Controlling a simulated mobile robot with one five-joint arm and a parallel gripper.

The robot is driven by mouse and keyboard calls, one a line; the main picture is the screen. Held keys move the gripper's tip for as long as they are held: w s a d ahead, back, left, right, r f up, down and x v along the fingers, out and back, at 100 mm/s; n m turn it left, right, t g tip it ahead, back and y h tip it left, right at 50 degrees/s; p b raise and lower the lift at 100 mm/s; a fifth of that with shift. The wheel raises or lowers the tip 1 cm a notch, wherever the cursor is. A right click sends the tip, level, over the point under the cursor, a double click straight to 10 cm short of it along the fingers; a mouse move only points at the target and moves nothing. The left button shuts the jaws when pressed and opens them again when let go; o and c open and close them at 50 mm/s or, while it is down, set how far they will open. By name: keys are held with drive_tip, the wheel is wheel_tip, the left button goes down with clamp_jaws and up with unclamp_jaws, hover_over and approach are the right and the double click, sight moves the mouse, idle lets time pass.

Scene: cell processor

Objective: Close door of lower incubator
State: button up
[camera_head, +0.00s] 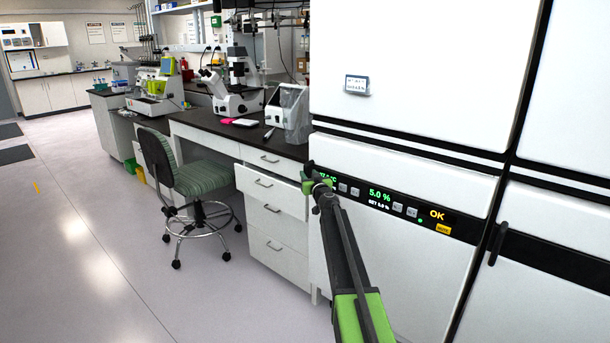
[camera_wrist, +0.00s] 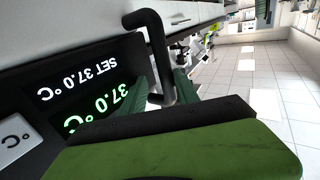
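The lower incubator (camera_head: 400,285) is the white cabinet front at the right in the head view, below a black seam. Its door looks roughly flush, with no open gap visible. A black panel strip on it shows 5.0 % and OK. My gripper (camera_head: 318,182) is at the strip's left end and partly covers the readout there. In the wrist view, a dark bent door handle (camera_wrist: 158,48) runs down between my two green fingers (camera_wrist: 166,92), beside the 37.0 °C display. The fingers are apart, one on each side of the handle. I cannot tell whether they press on it.
The upper white unit (camera_head: 430,60) is above the door, and another cabinet with a dark handle (camera_head: 497,243) stands at the right. A drawer bench (camera_head: 278,225) is directly left. A green chair (camera_head: 205,178) stands beyond it. The floor (camera_head: 90,260) at left is clear.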

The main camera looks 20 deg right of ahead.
drive_tip(key=s+a, duration=0.1)
drive_tip(key=s, duration=1.4)
drive_tip(key=shift+s+a+r, duration=0.2)
drive_tip(key=shift+s+a, duration=0.05)
